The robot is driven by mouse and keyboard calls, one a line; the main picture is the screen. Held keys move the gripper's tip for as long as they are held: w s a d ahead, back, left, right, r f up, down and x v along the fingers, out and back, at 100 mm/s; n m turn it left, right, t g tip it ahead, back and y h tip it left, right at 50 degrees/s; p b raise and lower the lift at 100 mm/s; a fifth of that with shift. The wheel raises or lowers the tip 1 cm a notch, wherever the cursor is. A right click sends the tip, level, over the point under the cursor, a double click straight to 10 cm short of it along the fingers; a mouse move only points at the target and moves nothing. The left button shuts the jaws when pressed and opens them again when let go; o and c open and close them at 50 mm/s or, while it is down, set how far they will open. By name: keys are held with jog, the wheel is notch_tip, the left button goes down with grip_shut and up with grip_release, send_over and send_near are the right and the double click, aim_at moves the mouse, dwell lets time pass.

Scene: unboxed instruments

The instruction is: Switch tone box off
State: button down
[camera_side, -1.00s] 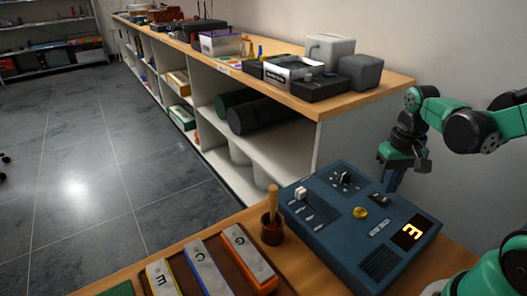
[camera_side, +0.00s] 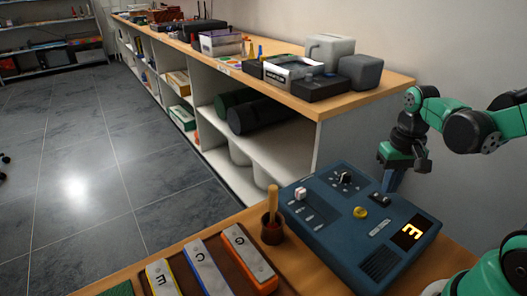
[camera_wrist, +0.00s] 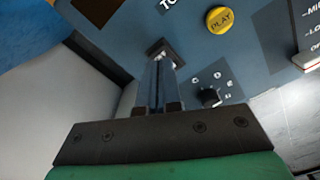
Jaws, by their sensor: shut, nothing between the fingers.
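The tone box (camera_side: 335,238) is a blue slanted panel on the wooden bench. Its display (camera_side: 411,232) is lit with an orange character. A small black switch (camera_side: 380,199) sits near its back edge, and it also shows in the wrist view (camera_wrist: 163,48). My gripper (camera_side: 389,190) points down at the back edge of the box, close to that switch. In the wrist view its shut, empty fingers (camera_wrist: 158,68) reach to the switch and partly cover it. I cannot tell whether they touch it.
The panel also carries a yellow PLAY button (camera_wrist: 220,19), a black knob (camera_wrist: 209,96) and a white slider cap (camera_side: 300,193). A cup with a wooden-handled mallet (camera_side: 271,215) and lettered chime bars (camera_side: 205,265) stand left of the box. A wall rises behind.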

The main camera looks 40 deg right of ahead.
jog(key=shift+f, duration=1.15)
dwell(0.4)
jog(key=shift+r, duration=3.55)
jog(key=w+a+r+n+t, duration=0.1)
jog(key=w+a+n+t, duration=0.3)
jog(key=a, duration=0.6)
jog(key=n+t, duration=0.2)
jog(key=t, duration=0.1)
jog(key=shift+a+r, duration=0.2)
jog(key=shift+r, duration=0.1)
